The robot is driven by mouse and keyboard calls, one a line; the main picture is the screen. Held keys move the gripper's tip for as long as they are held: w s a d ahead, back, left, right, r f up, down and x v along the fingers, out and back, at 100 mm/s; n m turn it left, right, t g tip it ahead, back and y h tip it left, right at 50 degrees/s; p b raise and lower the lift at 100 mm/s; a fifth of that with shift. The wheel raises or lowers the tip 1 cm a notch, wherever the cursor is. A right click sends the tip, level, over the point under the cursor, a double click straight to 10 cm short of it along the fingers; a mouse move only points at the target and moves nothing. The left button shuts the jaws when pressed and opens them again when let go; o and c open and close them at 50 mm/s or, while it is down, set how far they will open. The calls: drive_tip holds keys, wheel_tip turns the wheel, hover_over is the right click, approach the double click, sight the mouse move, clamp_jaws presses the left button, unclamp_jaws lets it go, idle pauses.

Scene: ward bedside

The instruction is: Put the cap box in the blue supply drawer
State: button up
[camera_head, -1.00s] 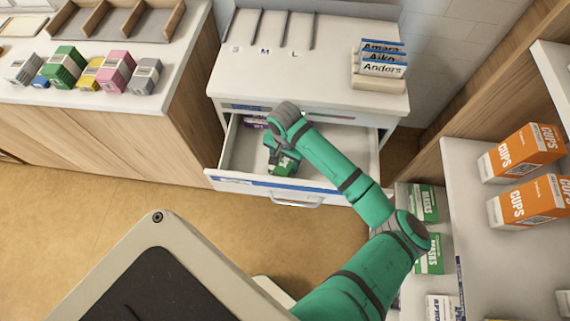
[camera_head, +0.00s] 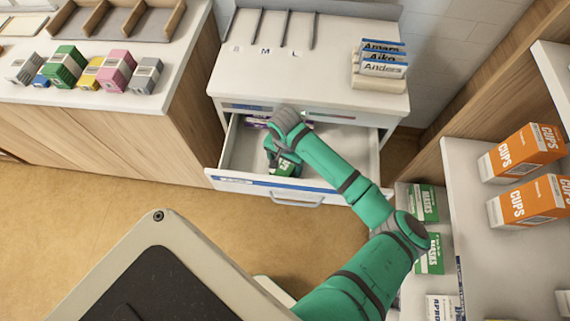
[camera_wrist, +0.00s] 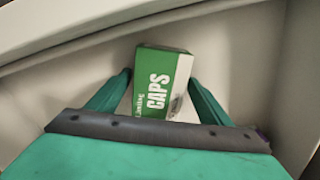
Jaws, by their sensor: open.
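The cap box (camera_wrist: 163,84), green and white with "CAPS" on it, lies inside the open blue-striped supply drawer (camera_head: 340,165). It also shows in the head view (camera_head: 286,168), below my gripper. My gripper (camera_wrist: 160,88) is open, with one finger on each side of the box. In the wrist view small gaps seem to show beside the box, and its near end is hidden by the gripper body. In the head view my wrist hides most of the fingers.
A purple-and-white box (camera_head: 256,122) lies at the drawer's back left. A shelf with orange cup boxes (camera_head: 522,150) stands at the right. The drawer's right half is clear.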

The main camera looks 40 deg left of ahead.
sight(285, 163)
wheel_tip(285, 163, up, 12)
idle(0.5)
drive_tip(key=shift+r, duration=0.1)
